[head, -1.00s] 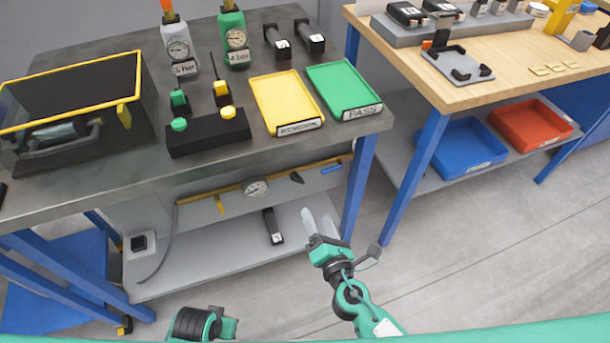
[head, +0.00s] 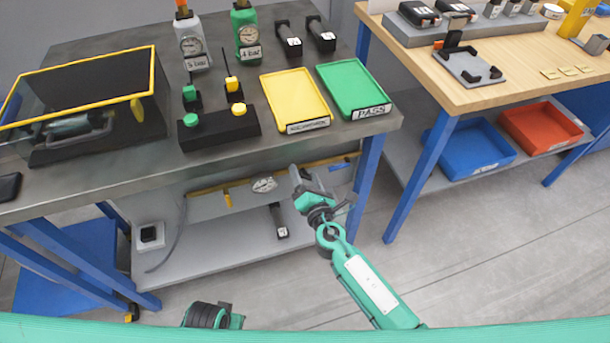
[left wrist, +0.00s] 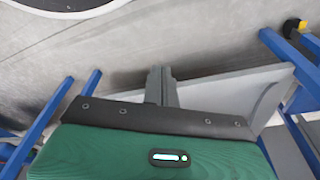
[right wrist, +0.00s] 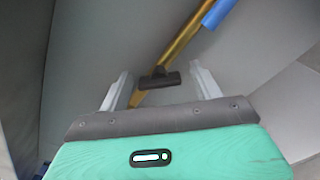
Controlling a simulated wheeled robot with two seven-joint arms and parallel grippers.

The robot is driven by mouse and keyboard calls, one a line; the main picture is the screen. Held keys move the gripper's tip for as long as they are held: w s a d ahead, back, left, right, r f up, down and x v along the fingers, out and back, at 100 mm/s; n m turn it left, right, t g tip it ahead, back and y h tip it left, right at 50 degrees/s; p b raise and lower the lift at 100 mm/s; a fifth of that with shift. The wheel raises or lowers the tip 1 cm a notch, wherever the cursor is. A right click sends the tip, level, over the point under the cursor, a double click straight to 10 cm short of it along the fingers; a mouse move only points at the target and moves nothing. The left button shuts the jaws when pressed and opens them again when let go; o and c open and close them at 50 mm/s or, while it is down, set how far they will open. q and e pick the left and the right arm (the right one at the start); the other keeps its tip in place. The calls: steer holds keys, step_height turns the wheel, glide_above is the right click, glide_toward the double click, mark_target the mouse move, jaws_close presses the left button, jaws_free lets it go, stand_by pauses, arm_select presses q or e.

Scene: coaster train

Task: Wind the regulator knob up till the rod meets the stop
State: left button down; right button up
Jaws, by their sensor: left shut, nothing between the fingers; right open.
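A brass pipe (head: 207,189) runs along the back under the grey workbench, with a round gauge (head: 264,185). In the right wrist view a black T-shaped handle (right wrist: 160,79) sits on the pipe (right wrist: 186,36); I cannot tell whether it is the regulator knob. My right gripper (right wrist: 160,72) is open, its fingers either side of the handle in the picture; contact cannot be told. In the head view the right gripper (head: 297,172) hides this part of the pipe. My left gripper (left wrist: 161,84) is shut and empty, low before the bench. No rod or stop is clearly identifiable.
A yellow lever (head: 227,200) and blue sleeve (head: 340,166) are on the pipe. The lower shelf (head: 210,248) holds a black tool (head: 278,221) and a small box (head: 149,235). A blue bench leg (head: 366,185) stands right of my right gripper.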

arm_select(q)
steer(key=shift+r, duration=0.15)
arm_select(e)
steer(key=shift+w+a, duration=0.1)
steer(key=shift+w, duration=0.05)
steer(key=c, duration=1)
arm_select(q)
steer(key=shift+s, duration=0.15)
arm_select(e)
steer(key=shift+f+m, duration=0.1)
steer(key=shift+m, duration=0.2)
